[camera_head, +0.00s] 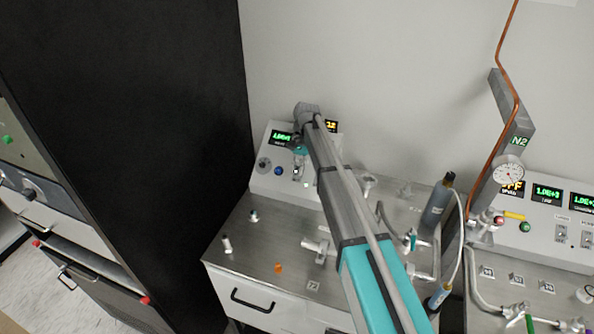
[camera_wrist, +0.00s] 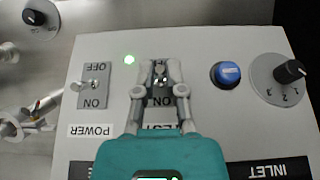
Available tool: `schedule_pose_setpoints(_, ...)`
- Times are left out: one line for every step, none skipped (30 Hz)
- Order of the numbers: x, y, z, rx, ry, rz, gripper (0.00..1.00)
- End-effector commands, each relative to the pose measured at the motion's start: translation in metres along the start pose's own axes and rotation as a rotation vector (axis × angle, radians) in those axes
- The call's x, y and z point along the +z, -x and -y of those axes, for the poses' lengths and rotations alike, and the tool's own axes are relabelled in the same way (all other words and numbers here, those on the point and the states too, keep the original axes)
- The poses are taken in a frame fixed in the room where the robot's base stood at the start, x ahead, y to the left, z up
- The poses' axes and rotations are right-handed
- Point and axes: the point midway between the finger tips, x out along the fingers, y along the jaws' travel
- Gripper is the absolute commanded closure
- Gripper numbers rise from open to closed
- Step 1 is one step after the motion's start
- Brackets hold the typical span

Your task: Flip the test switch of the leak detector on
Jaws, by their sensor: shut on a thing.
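The leak detector (camera_head: 262,181) is a light grey sloped panel with a green display at the back of the steel bench. The wrist view shows its panel (camera_wrist: 205,110) upside down. My gripper (camera_wrist: 159,66) is over the test switch (camera_wrist: 160,101), its fingers on both sides of the small metal lever (camera_wrist: 160,78) and shut on it. The ON label shows below the lever; the fingers hide the plate's other end. In the head view my gripper (camera_head: 297,172) is at the panel, partly covered by my arm. The lever's exact tilt is hard to tell.
A blue button (camera_wrist: 226,74) and the inlet knob (camera_wrist: 289,72) are right. Metal fittings stand on the bench. A black cabinet (camera_head: 130,120) is at left.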

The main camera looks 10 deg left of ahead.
Motion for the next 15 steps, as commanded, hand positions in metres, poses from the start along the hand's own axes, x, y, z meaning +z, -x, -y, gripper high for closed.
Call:
schedule_pose_setpoints(0.0005,-0.0004,-0.0006,0.001,-0.001,0.000,1.00)
schedule_pose_setpoints(0.0005,-0.0003,-0.0006,0.001,-0.001,0.000,1.00)
schedule_pose_setpoints(0.0005,-0.0003,-0.0006,0.001,-0.001,0.000,1.00)
schedule_pose_setpoints(0.0005,-0.0003,-0.0006,0.001,-0.001,0.000,1.00)
schedule_pose_setpoints(0.0005,-0.0003,-0.0006,0.001,-0.001,0.000,1.00)
schedule_pose_setpoints(0.0005,-0.0003,-0.0006,0.001,-0.001,-0.001,0.80)
schedule_pose_setpoints(0.0004,-0.0002,-0.0005,0.001,-0.001,-0.001,0.75)
schedule_pose_setpoints(0.0004,-0.0002,-0.0005,0.001,-0.001,-0.001,0.69)
schedule_pose_setpoints(0.0004,-0.0002,-0.0004,0.001,-0.001,-0.001,0.62)
schedule_pose_setpoints(0.0003,-0.0001,-0.0004,0.001,-0.001,-0.001,0.56)
schedule_pose_setpoints(0.0003,-0.0001,-0.0004,0.000,-0.001,-0.001,0.52)
schedule_pose_setpoints(0.0002,-0.0001,-0.0003,0.000,-0.001,-0.001,0.52)
schedule_pose_setpoints(0.0002,0.0000,-0.0003,0.000,-0.001,-0.001,0.52)
schedule_pose_setpoints(0.0001,0.0000,-0.0002,0.000,-0.001,-0.001,0.52)
schedule_pose_setpoints(0.0001,0.0000,-0.0002,0.000,-0.001,-0.001,0.52)
